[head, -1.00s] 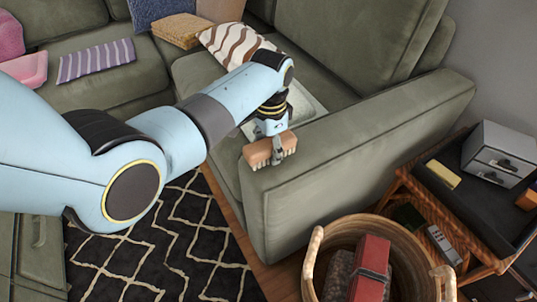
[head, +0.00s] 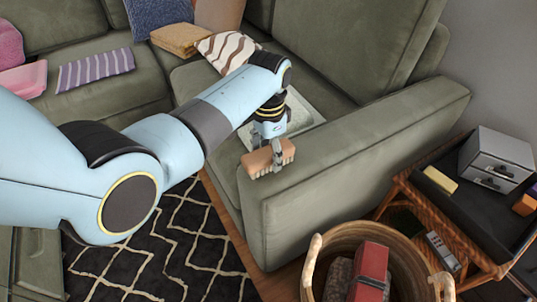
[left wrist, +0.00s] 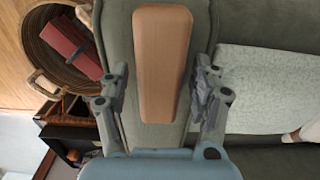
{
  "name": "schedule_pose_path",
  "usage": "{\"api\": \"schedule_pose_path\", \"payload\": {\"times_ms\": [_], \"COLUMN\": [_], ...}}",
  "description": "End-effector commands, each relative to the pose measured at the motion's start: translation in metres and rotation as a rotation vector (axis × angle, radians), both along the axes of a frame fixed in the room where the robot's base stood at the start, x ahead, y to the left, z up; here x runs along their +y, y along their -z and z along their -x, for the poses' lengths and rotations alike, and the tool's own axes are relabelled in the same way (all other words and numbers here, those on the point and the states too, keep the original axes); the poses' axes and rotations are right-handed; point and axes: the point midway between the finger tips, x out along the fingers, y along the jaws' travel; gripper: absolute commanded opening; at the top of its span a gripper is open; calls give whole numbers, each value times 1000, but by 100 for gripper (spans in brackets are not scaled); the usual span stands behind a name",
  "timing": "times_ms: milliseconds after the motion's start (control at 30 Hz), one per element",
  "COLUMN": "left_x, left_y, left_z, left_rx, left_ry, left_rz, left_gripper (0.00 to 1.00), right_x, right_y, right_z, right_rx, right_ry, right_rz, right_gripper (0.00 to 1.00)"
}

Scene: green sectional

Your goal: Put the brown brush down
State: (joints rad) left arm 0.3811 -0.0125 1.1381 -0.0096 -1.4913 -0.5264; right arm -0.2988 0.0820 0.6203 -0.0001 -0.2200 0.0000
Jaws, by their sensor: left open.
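The brown brush (head: 268,158) lies on the front end of the sofa's armrest (head: 340,165), its bristles showing along its lower edge. In the left wrist view the brush (left wrist: 162,62) shows its smooth brown back, lengthwise on the green armrest. My left gripper (head: 276,150) is right above the brush in the head view. In the left wrist view its fingers (left wrist: 160,95) are spread wide, one on each side of the brush with gaps between. It is open and holds nothing. My right gripper is not in view.
A wicker basket (head: 318,250) holding a red box (head: 370,272) stands below the armrest. A side table with a dark top (head: 455,200) and a small grey drawer unit (head: 495,158) is at the right.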

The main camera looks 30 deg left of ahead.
Motion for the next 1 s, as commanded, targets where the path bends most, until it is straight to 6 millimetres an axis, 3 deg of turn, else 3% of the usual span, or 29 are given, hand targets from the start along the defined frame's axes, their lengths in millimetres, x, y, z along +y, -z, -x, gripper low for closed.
{"api": "schedule_pose_path", "payload": {"times_ms": [200, 400, 600, 1000], "left_x": [0, 0, 0, 0], "left_y": [-55, -89, -102, -102], "left_z": [-1, -1, 0, 0], "left_rx": [-4, -4, 0, 0], "left_ry": [0, 0, 0, 0], "left_rz": [0, 0, 0, 0], "left_gripper": [64, 64, 64, 64], "right_x": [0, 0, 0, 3], "right_y": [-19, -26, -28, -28], "right_z": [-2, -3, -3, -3], "right_rx": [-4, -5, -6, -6], "right_ry": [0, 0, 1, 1], "right_rz": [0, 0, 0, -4], "right_gripper": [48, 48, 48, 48]}}
